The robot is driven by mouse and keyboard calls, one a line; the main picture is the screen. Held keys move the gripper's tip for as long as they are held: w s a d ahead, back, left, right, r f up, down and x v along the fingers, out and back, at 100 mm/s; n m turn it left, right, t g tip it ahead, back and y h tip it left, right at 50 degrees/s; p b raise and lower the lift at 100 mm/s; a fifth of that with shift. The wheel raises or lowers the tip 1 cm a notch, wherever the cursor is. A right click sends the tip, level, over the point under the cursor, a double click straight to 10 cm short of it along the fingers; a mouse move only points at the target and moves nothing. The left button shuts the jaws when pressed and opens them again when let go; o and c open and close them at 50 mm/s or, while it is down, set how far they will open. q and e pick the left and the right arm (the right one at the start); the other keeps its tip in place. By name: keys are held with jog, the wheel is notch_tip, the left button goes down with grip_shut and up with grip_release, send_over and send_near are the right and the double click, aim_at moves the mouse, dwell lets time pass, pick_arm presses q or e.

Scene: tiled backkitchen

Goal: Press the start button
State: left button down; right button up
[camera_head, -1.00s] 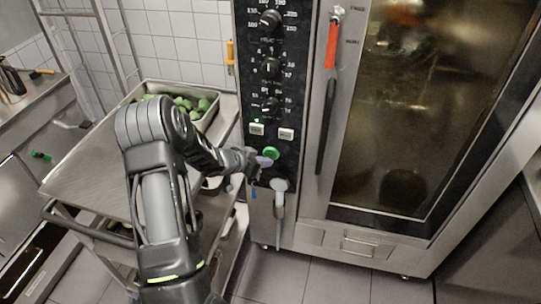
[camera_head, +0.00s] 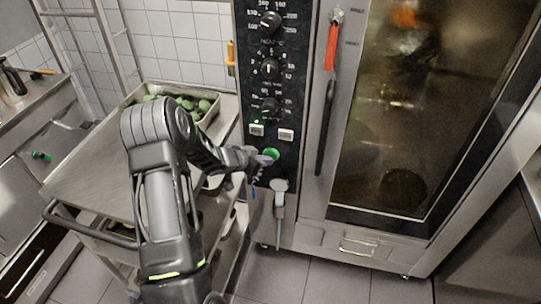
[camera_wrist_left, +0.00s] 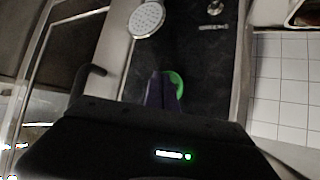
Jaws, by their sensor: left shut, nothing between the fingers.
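The green round start button (camera_head: 271,154) sits low on the oven's black control panel (camera_head: 268,88). My left gripper (camera_head: 266,160) is shut and empty, with its fingertips at the lower left edge of the button. In the left wrist view the purple-grey fingertips (camera_wrist_left: 162,92) overlap the near side of the green button (camera_wrist_left: 177,82). I cannot tell whether they touch it. My right gripper is not in view.
The oven (camera_head: 390,120) has a glass door with a long red and black handle (camera_head: 328,90). A hand shower (camera_head: 279,190) hangs below the button. A steel cart (camera_head: 90,170) bears a tray of green vegetables (camera_head: 190,105) beside my arm.

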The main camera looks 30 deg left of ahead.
pick_arm(q)
jog(key=shift+w+a+p, duration=0.15)
jog(key=shift+w+p, duration=0.15)
jog(key=shift+w, duration=0.1)
dwell(0.5)
jog(key=shift+s, duration=0.15)
jog(key=shift+s+d, duration=0.3)
jog(key=shift+s, duration=0.35)
jog(key=shift+s+d+b, duration=0.1)
jog(key=shift+s+d, duration=0.15)
jog(key=shift+s, duration=0.55)
jog(key=shift+s+d+b, duration=0.1)
jog(key=shift+s+d, duration=0.2)
jog(key=shift+s, duration=0.45)
jog(key=shift+s+d+b, duration=0.1)
jog(key=shift+s+d, duration=0.15)
jog(key=shift+s, duration=0.55)
